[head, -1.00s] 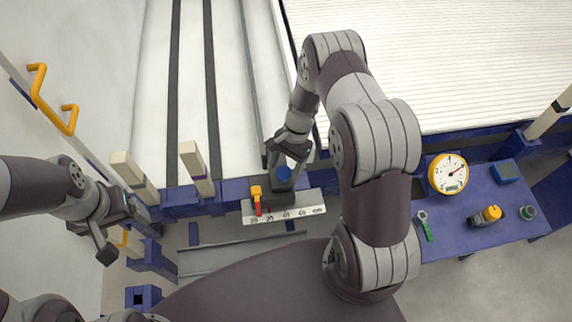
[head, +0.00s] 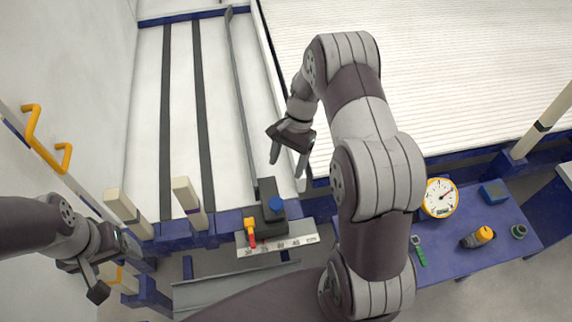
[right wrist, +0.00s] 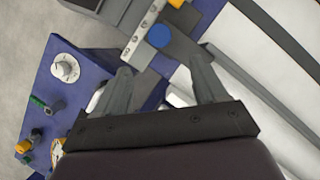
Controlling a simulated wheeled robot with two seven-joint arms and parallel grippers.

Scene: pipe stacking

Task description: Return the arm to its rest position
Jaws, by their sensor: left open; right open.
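My right gripper (head: 288,160) is open and empty in the head view. It hangs behind and to the right of a dark block with a blue knob (head: 276,204), apart from it. In the right wrist view its two fingers (right wrist: 160,85) are spread, and the blue knob (right wrist: 159,36) shows beyond them. My left gripper (head: 110,272) is open at the lower left, near the posts, and holds nothing that I can see.
A scale plate (head: 280,244) with an orange-red pointer (head: 250,232) sits in front of the block. A blue side table (head: 480,215) at right carries a dial gauge (head: 440,197), a green caliper (head: 418,250) and an orange-topped tool (head: 478,237). Cream posts (head: 188,200) stand at left.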

